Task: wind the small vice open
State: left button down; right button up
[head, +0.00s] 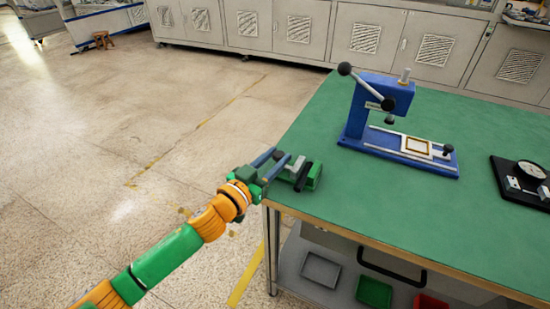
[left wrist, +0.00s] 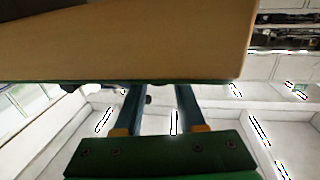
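The small vice (head: 313,176) is green with a light grey block and dark parts. It stands on the green bench top near its left corner. My left gripper (head: 275,163) is at the vice's left side, by the bench edge. Its two blue fingers are spread apart and overlap the vice in the head view. In the left wrist view the fingers (left wrist: 161,95) are also apart, with a small dark knob between or behind them. Whether they touch the vice, and how wide its jaws stand, I cannot tell. My right gripper is out of view.
A blue press (head: 372,112) stands behind and right of the vice. A dial gauge on a black base (head: 526,180) is at the right. Grey, green (head: 373,292) and red bins sit on the shelf below. The bench top (head: 390,215) in front of the press is clear.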

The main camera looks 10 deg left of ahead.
pick_arm(q)
jog(key=shift+s+d+n+y, duration=0.1)
jog(key=shift+d+n+y, duration=0.05)
jog(key=shift+n+y, duration=0.15)
jog(key=n+y, duration=0.1)
jog(key=n+t+y+b, duration=0.1)
jog(key=y, duration=0.1)
jog(key=shift+d+f+t, duration=0.15)
jog(key=shift+f+t, duration=0.05)
jog(key=shift+t, duration=0.1)
jog(key=n+y+b, duration=0.1)
jog(key=y+b, duration=0.1)
jog(key=shift+n+t+y, duration=0.3)
jog(key=shift+r+n+y, duration=0.15)
jog(key=shift+n+y, duration=0.15)
jog(key=shift+y, duration=0.2)
jog(key=shift+r, duration=0.1)
jog(key=c, duration=0.8)
grip_release()
jog(key=shift+o, duration=0.2)
